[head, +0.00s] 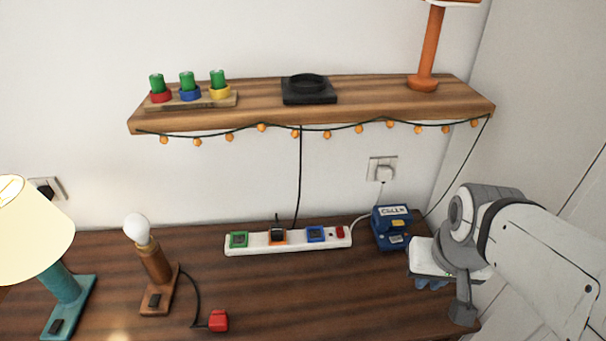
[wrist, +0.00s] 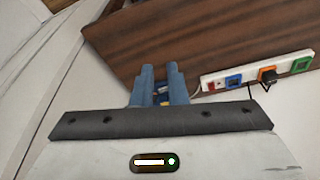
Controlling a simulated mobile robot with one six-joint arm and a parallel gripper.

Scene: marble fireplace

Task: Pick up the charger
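The charger appears to be the blue box (head: 391,228) with a white label and a yellow part, standing on the wooden desk just right of the power strip. In the wrist view a small blue and yellow part of it (wrist: 162,91) shows between my fingers; the rest is hidden. My gripper (head: 432,284) is at the right of the desk, to the front right of the blue box in the head view. Its two blue fingers (wrist: 160,68) stand apart with a narrow gap, and I see nothing gripped. The head view mostly hides the fingers.
A white power strip (head: 262,249) with coloured plugs lies along the wall. A bulb lamp (head: 156,268), a red plug (head: 218,320) and a teal lamp (head: 62,287) stand left. A wooden shelf (head: 360,105) hangs above. The desk's front middle is clear.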

